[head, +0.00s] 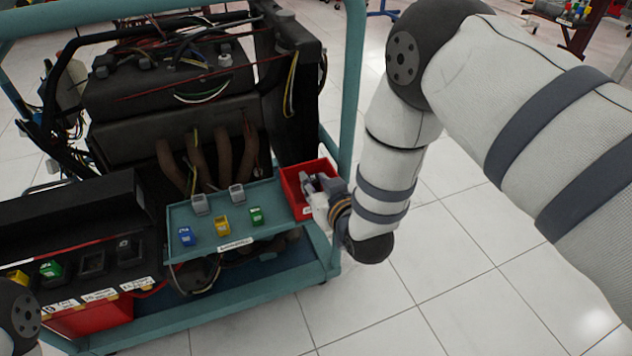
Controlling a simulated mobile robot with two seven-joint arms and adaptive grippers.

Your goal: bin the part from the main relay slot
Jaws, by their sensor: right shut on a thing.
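My right gripper (322,189) is over the small red bin (291,183) at the right end of the teal shelf. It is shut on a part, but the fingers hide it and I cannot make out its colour. The black relay box (108,218) is at the left. Its front row holds a yellow part (18,278) and a green part (50,268). Two dark slots (93,263) to the right of them look empty. The labels are too small to read, so I cannot tell which is the main relay slot. My left gripper is out of view.
The teal shelf (180,251) carries a blue part (186,236), a yellow part (222,225), a green part (257,215) and two grey parts (200,204). The engine (170,120) with loose wires stands behind. A teal frame post (353,80) rises beside my right arm. Open floor lies right.

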